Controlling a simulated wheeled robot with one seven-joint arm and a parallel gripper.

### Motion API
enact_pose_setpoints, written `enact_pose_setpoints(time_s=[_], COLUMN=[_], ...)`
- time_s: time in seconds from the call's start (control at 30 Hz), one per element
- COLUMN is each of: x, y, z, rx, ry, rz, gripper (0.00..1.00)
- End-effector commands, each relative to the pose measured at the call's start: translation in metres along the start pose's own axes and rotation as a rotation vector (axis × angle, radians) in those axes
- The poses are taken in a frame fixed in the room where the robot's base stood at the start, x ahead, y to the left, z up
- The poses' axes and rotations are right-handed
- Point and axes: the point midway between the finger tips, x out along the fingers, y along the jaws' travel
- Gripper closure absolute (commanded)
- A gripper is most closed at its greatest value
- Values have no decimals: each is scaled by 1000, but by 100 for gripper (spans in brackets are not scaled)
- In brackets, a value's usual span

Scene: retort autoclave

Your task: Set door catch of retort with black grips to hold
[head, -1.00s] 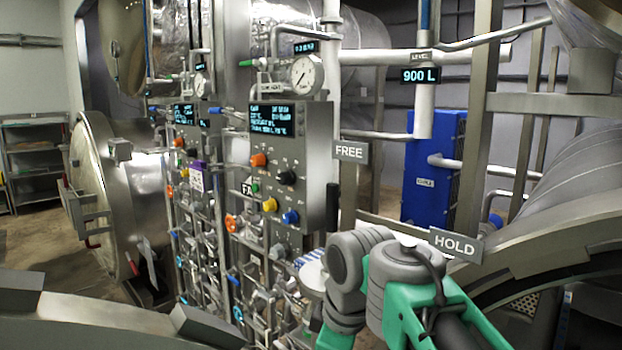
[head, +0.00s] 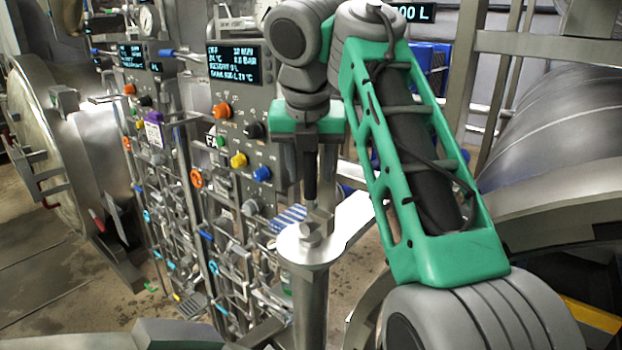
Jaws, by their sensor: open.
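The door catch lever with its black grip (head: 311,176) stands upright on a round metal post top (head: 305,250) in the lower middle. My gripper (head: 309,180) points down over the lever from above. Its fingers are open, one to each side of the black grip; I cannot tell whether either touches it. The FREE and HOLD plates of the catch do not show now; my arm covers much of that area.
A control panel (head: 232,120) with coloured knobs, valves and pipes stands close left of the post. An open round retort door (head: 50,150) with red-tipped handles is at far left. A large retort body (head: 560,150) curves at the right. Wet floor shows between.

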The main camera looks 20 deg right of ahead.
Motion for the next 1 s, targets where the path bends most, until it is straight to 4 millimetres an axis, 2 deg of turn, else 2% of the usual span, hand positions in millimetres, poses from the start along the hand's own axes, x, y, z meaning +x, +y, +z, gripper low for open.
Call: enact_pose_setpoints(time_s=[0.23, 0.77, 1.0], x=[1, 1, 1], y=[-1, -1, -1], z=[1, 1, 1], rx=[3, 5, 5], ry=[-1, 0, 0], rz=[0, 0, 0], gripper=[57, 99, 100])
